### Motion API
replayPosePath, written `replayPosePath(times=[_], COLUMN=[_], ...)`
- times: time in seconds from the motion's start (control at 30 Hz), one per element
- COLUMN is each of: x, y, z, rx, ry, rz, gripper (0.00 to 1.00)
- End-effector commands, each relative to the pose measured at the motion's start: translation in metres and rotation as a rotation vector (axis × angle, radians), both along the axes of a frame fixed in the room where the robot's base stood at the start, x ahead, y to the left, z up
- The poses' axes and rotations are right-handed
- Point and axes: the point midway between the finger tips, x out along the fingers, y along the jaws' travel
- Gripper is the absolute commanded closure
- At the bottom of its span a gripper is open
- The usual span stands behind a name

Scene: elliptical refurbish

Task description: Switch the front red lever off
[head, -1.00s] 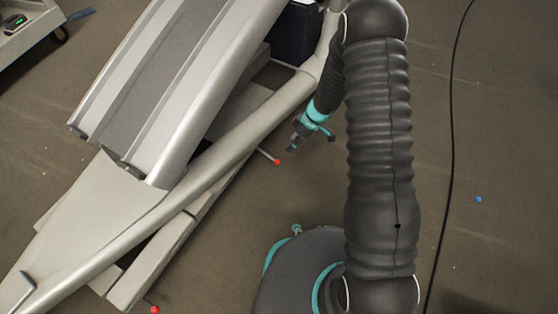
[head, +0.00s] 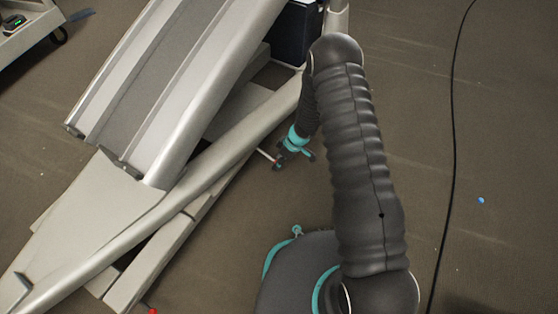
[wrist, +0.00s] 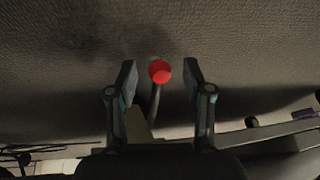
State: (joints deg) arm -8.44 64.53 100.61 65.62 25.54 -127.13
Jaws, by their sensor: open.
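A red ball-tipped lever (wrist: 160,71) shows in the wrist view between the two fingers of my gripper (wrist: 160,77), with a gap on each side. In the head view my teal and black gripper (head: 294,158) is at the end of this lever's thin rod (head: 265,154), beside the machine's frame, and hides the red ball. My gripper is open and holds nothing. A second red lever knob (head: 152,311) is partly cut off at the bottom edge of the head view. I cannot tell from the views which lever counts as the front one.
The grey elliptical machine (head: 160,90) fills the left side, with a long slanted rail (head: 215,172) close to my gripper. A black cable (head: 453,150) and a small blue object (head: 481,200) lie on the floor at right. A cart (head: 30,30) stands at upper left.

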Motion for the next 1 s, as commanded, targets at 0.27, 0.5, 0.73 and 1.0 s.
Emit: replayPosePath(times=[0.27,0.5,0.73,1.0], x=[0.0002,0.0001,0.0001,0.0023], y=[0.0003,0.0003,0.0003,0.0001], z=[-0.0003,-0.0002,0.0007,0.0082], rx=[0.000,0.000,-0.002,-0.036], ry=[0.000,0.000,0.001,0.018], rz=[0.001,0.001,0.002,0.004], gripper=[0.56,1.00,1.00,1.00])
